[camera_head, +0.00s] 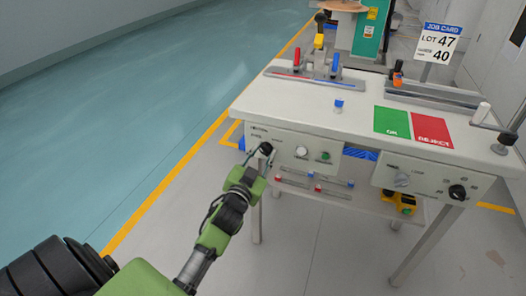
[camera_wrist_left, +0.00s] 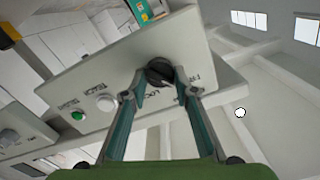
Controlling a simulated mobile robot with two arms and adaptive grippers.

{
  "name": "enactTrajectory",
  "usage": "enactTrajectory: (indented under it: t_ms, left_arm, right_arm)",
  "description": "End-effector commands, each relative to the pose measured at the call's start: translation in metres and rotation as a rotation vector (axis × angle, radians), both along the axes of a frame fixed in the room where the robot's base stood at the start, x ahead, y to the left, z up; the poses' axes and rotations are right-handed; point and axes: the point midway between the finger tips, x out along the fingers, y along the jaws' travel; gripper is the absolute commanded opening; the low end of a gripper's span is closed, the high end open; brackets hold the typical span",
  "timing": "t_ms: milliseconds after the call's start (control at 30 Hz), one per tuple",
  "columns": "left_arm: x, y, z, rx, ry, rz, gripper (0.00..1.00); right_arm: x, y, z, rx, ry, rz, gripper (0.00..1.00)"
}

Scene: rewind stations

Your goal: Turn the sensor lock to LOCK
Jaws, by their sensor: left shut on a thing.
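The sensor lock is a black round knob (camera_head: 266,148) at the left end of the white front panel of the table. In the left wrist view the knob (camera_wrist_left: 158,71) sits between my fingertips, with partly hidden lettering beside it that looks like FREE and LOCK. My left gripper (camera_head: 258,157) reaches it from the front left, and its two teal fingers (camera_wrist_left: 160,84) are shut on the knob from both sides. I cannot tell for sure which label the knob points to. My right gripper is not in view.
The same panel (camera_head: 288,161) carries a white button (camera_head: 302,151) and a green button (camera_head: 325,156) beside the knob. A second panel (camera_head: 420,180) with a black knob (camera_head: 457,192) is at the right. Green and red mats (camera_head: 391,122) lie on the tabletop. Floor left of the table is clear.

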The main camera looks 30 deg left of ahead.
Motion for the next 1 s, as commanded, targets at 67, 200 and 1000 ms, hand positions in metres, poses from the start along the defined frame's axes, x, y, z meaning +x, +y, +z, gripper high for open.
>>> enactTrajectory:
  t_ms: [67,200,1000]
  left_arm:
    - [0.000,-0.001,0.002,0.053,0.015,0.000,0.06]
    - [0.000,-0.001,0.002,0.174,0.045,0.000,0.06]
    - [0.001,-0.003,-0.002,0.916,0.220,0.000,0.06]
  right_arm:
    - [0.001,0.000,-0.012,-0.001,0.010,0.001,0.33]
    - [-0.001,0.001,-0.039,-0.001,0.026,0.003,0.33]
    - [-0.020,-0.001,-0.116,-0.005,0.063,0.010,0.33]
